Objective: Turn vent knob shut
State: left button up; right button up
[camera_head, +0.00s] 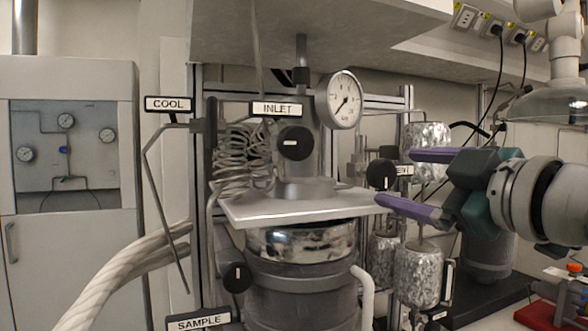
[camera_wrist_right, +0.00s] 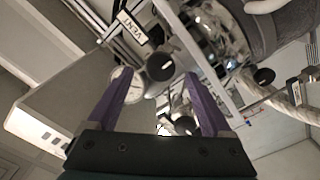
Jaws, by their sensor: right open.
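The black round vent knob (camera_head: 381,174) is on the right side of the reactor, beside a partly hidden VENT label (camera_head: 404,170). In the right wrist view the vent knob (camera_wrist_right: 160,66) shows a short pale mark on its face, near the VENT label (camera_wrist_right: 131,27). My right gripper (camera_head: 395,177) has two purple fingers spread apart and empty, pointing left at the knob. In the right wrist view the right gripper's fingertips (camera_wrist_right: 158,75) lie on either side of the knob; whether they touch it is not clear. My left gripper is out of view.
The inlet knob (camera_head: 294,143), pressure gauge (camera_head: 343,101) and metal plate (camera_head: 300,207) are left of the gripper. A sample knob (camera_head: 238,277) is lower left. Speckled cylinders (camera_head: 418,275) stand below the gripper. A shelf (camera_head: 310,35) hangs above.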

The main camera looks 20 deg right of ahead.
aim_at(387, 175)
jog(key=w+p, duration=0.1)
jog(key=w, duration=0.3)
jog(key=shift+r, duration=0.15)
jog(key=shift+w+a, duration=0.1)
jog(key=shift+w, duration=0.65)
jog(key=shift+p, duration=0.3)
grip_shut()
